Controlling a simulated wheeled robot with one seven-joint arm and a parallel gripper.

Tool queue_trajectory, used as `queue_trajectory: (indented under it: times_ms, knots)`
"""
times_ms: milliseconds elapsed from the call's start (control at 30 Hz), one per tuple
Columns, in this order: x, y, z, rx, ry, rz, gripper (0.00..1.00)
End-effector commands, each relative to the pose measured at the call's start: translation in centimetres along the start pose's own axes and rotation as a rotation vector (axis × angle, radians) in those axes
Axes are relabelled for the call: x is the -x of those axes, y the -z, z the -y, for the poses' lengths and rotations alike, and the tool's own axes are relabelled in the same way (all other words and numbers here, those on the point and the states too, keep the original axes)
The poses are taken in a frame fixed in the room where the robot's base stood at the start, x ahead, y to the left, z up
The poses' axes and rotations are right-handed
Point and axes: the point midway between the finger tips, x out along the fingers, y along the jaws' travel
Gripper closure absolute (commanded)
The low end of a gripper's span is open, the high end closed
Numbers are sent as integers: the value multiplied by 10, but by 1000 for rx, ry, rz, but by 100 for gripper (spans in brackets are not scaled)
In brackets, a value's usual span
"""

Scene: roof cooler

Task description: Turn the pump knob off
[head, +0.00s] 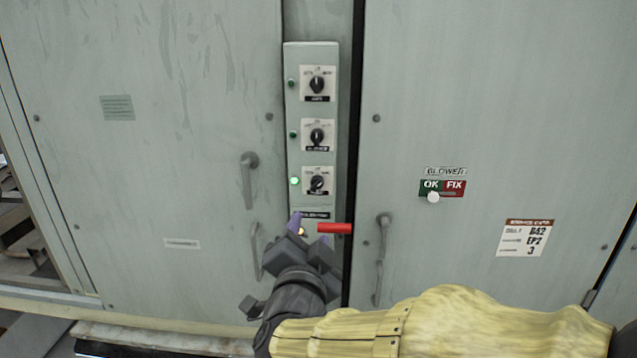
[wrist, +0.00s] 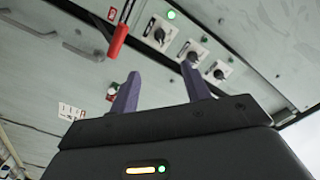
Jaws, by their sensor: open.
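A narrow control panel (head: 293,110) carries three black rotary knobs in a column, with labels too blurred to read surely. The bottom knob (head: 317,183) sits beside a brightly lit green lamp (head: 294,181) and its pointer looks tilted. The middle knob (head: 317,136) and top knob (head: 317,84) have dark green lamps. In the wrist view the knob by the lit lamp (wrist: 159,35) is leftmost, beyond my fingertips. My gripper (head: 310,228) is below the bottom knob, in front of the panel's lower end, open and empty. Its purple fingers (wrist: 160,76) are apart in the wrist view.
A red handle (head: 335,228) sticks out close to the right of my gripper. Door handles stand at left (head: 247,178) and right (head: 382,250). A BLOWER OK/FIX slider (head: 442,188) and a service card (head: 524,237) are on the right door. The space before the knobs looks clear.

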Motion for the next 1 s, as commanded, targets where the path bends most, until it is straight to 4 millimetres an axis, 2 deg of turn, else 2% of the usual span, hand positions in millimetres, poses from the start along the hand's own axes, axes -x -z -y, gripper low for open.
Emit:
queue_trajectory:
  times_ms: [233,367,1000]
  knots:
    - [-2,0,0,2,0,1,53]
    - [-10,0,0,2,-1,1,53]
    - [-105,2,1,2,-3,2,53]
